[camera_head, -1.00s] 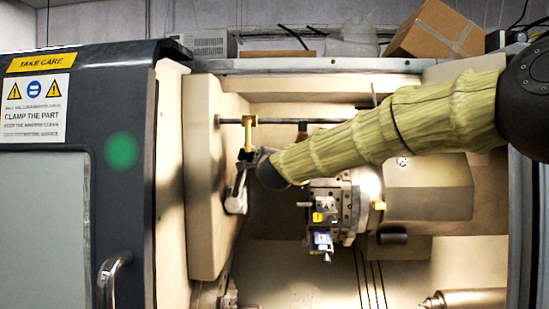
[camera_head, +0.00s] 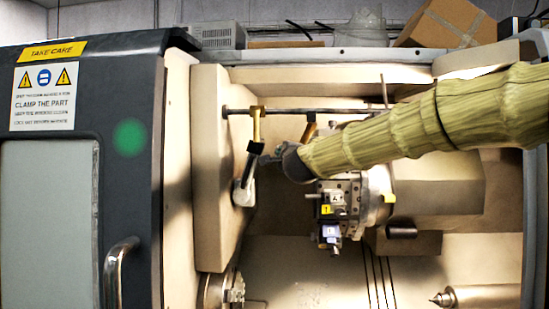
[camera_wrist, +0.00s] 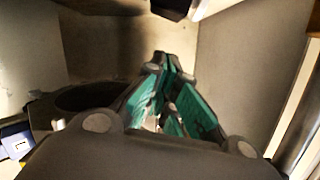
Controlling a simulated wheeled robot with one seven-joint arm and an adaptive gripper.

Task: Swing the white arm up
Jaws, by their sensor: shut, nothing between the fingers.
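The white arm (camera_head: 244,190) is on the cream headstock wall inside the machine, in the head view. It rises from its pivot, leaning slightly right, and its dark upper end (camera_head: 255,148) lies just below a brass-coloured bracket (camera_head: 257,122) on a horizontal bar. My gripper (camera_head: 269,158) is just right of the dark upper end; a small gap seems to lie between them, though contact is hard to judge. In the wrist view my gripper (camera_wrist: 175,66) has its green-padded fingers drawn together at the tips, with nothing between them. I cannot clearly identify the white arm there.
A tool turret (camera_head: 340,205) with a blue-marked holder stands below and right of my gripper. The horizontal bar (camera_head: 290,110) runs above. The grey door (camera_head: 60,220) with its handle (camera_head: 115,270) is at the left. A pointed centre (camera_head: 465,297) is at the lower right.

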